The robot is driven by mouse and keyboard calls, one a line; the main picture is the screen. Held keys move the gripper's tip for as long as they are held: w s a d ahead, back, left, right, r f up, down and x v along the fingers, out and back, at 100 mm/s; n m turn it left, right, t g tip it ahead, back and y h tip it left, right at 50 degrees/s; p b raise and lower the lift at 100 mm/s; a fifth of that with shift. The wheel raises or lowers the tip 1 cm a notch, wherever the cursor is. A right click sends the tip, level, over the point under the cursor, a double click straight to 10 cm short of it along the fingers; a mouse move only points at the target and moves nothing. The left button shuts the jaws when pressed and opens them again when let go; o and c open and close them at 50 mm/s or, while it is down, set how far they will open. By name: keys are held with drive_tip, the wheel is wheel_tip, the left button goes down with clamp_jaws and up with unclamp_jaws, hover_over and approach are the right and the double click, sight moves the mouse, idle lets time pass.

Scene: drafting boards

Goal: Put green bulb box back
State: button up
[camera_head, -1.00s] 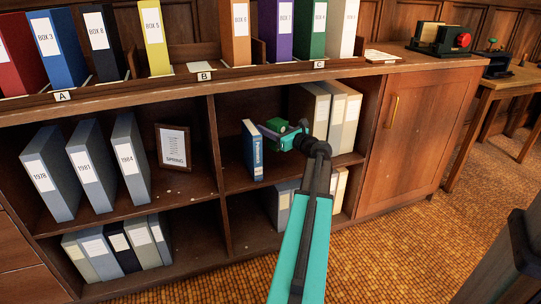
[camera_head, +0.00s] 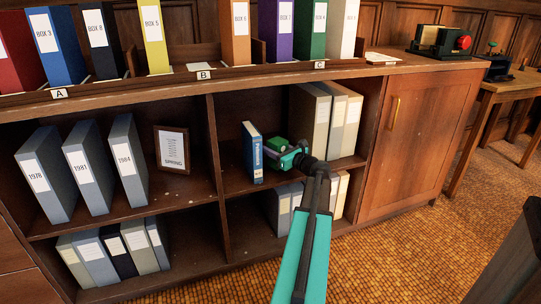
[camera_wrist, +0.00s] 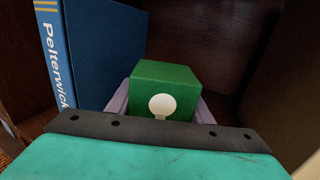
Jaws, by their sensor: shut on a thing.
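The green bulb box (camera_head: 277,145), a small green box with a white bulb picture, is at the upper right shelf of the cabinet. My gripper (camera_head: 285,153) is shut on it. In the wrist view the green bulb box (camera_wrist: 164,92) sits between the two grey-purple fingers, its bulb picture facing the camera. The blue Pelterwick book (camera_head: 252,152) stands upright just left of the box; in the wrist view the blue book (camera_wrist: 95,50) is close beside the left finger. The box's underside is hidden, so I cannot tell whether it touches the shelf.
Pale binders (camera_head: 325,120) stand on the same shelf, right of my gripper. More binders (camera_head: 285,205) stand on the shelf below. A framed SPRING sign (camera_head: 173,149) and grey binders (camera_head: 80,170) fill the left compartment. Coloured box files (camera_head: 150,38) line the cabinet top.

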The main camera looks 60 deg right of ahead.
drive_tip(key=shift+f+b, duration=0.45)
drive_tip(key=shift+f, duration=1.05)
drive_tip(key=o, duration=0.8)
drive_tip(key=shift+f, duration=0.1)
drive_tip(key=shift+c, duration=0.2)
drive_tip(key=shift+s, duration=0.15)
drive_tip(key=shift+s+a+r, duration=0.15)
drive_tip(key=shift+s+r, duration=0.05)
drive_tip(key=shift+s, duration=0.15)
drive_tip(key=p+v, duration=0.4)
drive_tip(key=v, duration=0.7)
drive_tip(key=shift+f, duration=0.15)
